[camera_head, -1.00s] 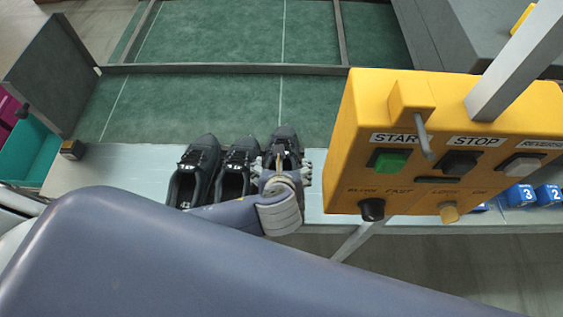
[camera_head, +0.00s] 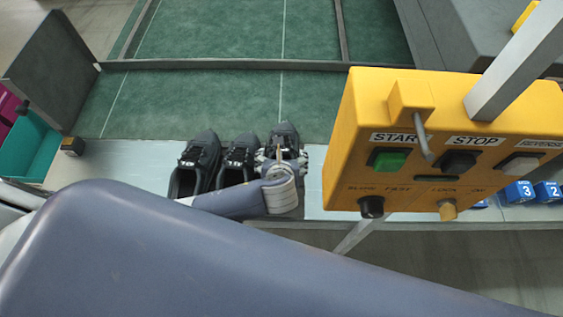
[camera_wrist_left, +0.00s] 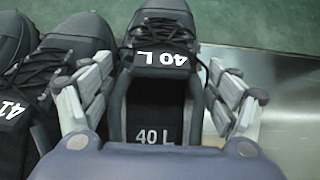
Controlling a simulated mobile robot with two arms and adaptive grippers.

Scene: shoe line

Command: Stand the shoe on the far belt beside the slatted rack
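A black shoe (camera_head: 285,137) marked 40 L stands at the right end of a row of three dark shoes on a pale metal ledge. It fills the middle of the left wrist view (camera_wrist_left: 160,75), toe away from me. My left gripper (camera_wrist_left: 160,65) is open over its heel and opening, one finger on each side; small gaps seem to remain between fingers and shoe. In the head view my left gripper (camera_head: 283,160) covers the rear of this shoe. My right gripper is not in view. I cannot make out a slatted rack.
Two similar shoes, the middle one (camera_head: 238,158) and the left one (camera_head: 198,160), stand close on the left. A green belt (camera_head: 200,100) lies beyond the ledge (camera_head: 130,165). A yellow control box (camera_head: 440,145) stands to the right. Blue numbered blocks (camera_head: 520,192) lie beyond it.

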